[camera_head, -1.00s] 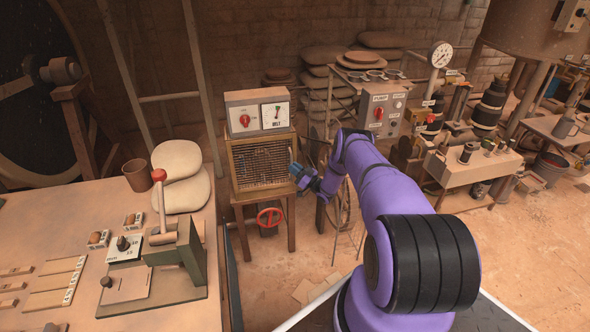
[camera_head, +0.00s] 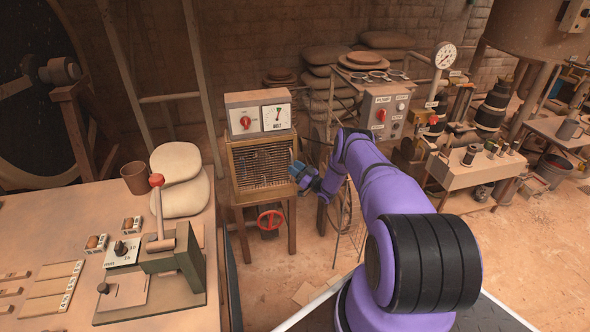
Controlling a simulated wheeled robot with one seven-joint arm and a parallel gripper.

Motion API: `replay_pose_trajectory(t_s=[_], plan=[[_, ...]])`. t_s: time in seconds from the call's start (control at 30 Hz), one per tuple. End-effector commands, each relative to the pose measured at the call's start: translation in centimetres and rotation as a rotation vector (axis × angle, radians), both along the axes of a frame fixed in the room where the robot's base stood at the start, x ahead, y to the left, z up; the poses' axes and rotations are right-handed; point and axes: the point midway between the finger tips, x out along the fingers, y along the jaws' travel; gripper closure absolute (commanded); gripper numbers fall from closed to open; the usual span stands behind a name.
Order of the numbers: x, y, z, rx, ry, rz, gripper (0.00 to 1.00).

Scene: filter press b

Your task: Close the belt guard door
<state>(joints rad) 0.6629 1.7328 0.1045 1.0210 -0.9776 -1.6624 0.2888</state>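The belt guard (camera_head: 262,166) is a wooden-framed box with a mesh front, on a wooden stand below the belt control box. Its mesh front appears to lie across the frame; I cannot tell whether the door is fully shut or slightly ajar. My purple arm reaches in from the lower right. My gripper (camera_head: 300,174), with blue fingers, is at the right edge of the mesh front, touching or very close to it. The fingers are too small to tell whether they are open or shut.
The belt control box (camera_head: 258,112) with a red knob and dial sits on top of the guard. A red handwheel (camera_head: 270,219) is below it. A workbench (camera_head: 40,225) with a lever press stands at left. A pump panel (camera_head: 384,112) is right. Open floor lies at right.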

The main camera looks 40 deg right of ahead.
Motion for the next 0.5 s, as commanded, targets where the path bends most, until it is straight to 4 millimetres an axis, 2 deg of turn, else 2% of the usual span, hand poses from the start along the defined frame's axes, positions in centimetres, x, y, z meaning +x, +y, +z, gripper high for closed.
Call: replay_pose_trajectory(t_s=[0.03, 0.17, 0.5], plan=[[0.2, -0.9, 0.7, -0.006, -0.012, -0.014, 0.62], [-0.8, -1.2, 0.2, -0.006, -0.011, -0.015, 0.62], [-6.3, -2.7, -2.6, -0.002, -0.002, -0.007, 0.62]])
